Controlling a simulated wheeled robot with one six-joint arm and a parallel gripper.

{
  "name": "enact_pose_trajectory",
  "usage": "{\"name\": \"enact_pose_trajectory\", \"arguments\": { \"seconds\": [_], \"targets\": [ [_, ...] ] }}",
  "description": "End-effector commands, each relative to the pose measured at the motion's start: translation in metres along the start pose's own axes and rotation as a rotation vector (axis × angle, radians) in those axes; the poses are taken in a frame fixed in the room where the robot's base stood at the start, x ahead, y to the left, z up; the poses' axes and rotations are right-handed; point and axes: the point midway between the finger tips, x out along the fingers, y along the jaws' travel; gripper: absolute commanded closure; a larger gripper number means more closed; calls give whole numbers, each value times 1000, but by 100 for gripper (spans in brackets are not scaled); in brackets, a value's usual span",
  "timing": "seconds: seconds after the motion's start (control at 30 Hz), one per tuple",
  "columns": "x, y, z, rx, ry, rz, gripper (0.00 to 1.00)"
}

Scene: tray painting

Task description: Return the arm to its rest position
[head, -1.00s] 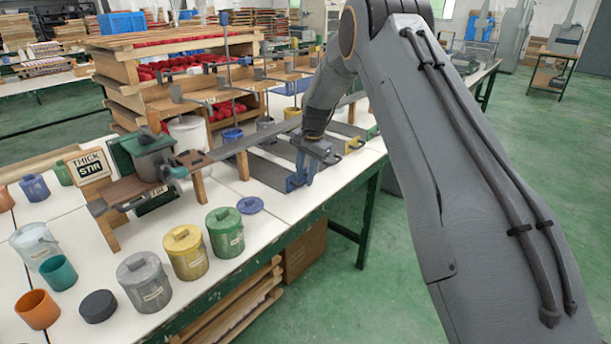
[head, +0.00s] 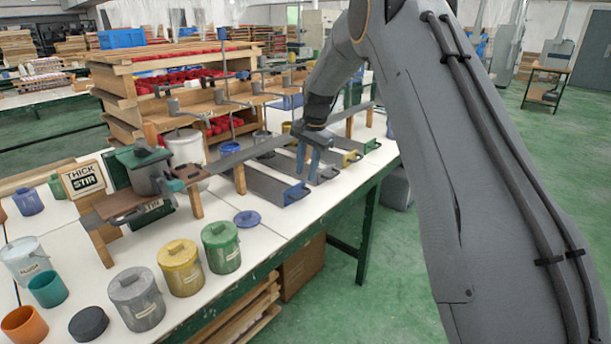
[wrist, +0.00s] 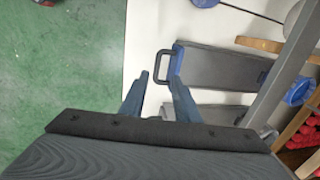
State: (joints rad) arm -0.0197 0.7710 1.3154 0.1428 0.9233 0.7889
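My gripper (head: 308,162) hangs over the front edge of the white work table, pointing down, near the handle ends of the grey trays. In the wrist view its two blue fingers (wrist: 156,95) stand apart with nothing between them. A grey tray with a blue end and dark handle (wrist: 215,68) lies beyond the fingers in the wrist view. The same blue-ended tray (head: 275,185) lies on the table in the head view.
Gray (head: 137,298), yellow (head: 181,270) and green (head: 221,250) lidded cans stand along the table's front edge. A long grey rail (head: 255,150) runs above the trays on wooden posts. Wooden shelving (head: 120,100) stands behind.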

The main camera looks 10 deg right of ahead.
Motion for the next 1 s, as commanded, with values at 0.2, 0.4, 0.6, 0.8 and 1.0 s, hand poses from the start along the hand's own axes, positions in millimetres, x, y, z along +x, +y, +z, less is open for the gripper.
{"name": "enact_pose_trajectory", "arguments": {
  "seconds": [0.2, 0.4, 0.6, 0.8, 1.0],
  "targets": [
    [0, 0, 0, -1, 0, 1, 71],
    [-10, 26, 17, -71, 2, 17, 71],
    [-32, 99, 69, -268, 1, 60, 71],
    [-46, 189, 134, -486, -12, 102, 71],
    [-50, 280, 202, -692, -36, 136, 71]
  ]
}}
